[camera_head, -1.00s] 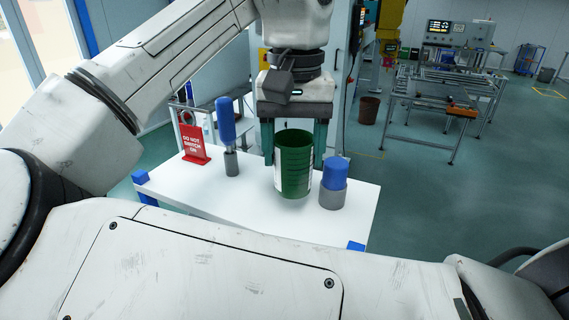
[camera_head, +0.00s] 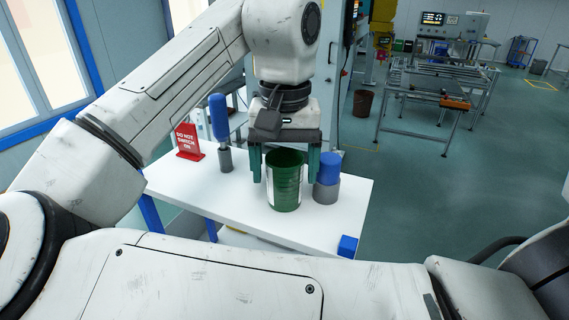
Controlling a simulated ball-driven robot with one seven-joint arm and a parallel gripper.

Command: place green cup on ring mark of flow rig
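The green cup (camera_head: 285,185) is upright over the front part of the white table (camera_head: 190,183), with a pale label on its sides. My gripper (camera_head: 285,172) points down with one teal finger on each side of the cup, and the cup moves with it. I cannot tell whether the cup's base touches the table. No ring mark shows; the cup and arm hide part of the tabletop.
A blue cylinder on a grey base (camera_head: 327,180) stands close right of the cup. A blue-handled tool in a grey holder (camera_head: 221,132) and a red sign (camera_head: 188,142) stand at left. A blue block (camera_head: 348,246) marks the front right corner.

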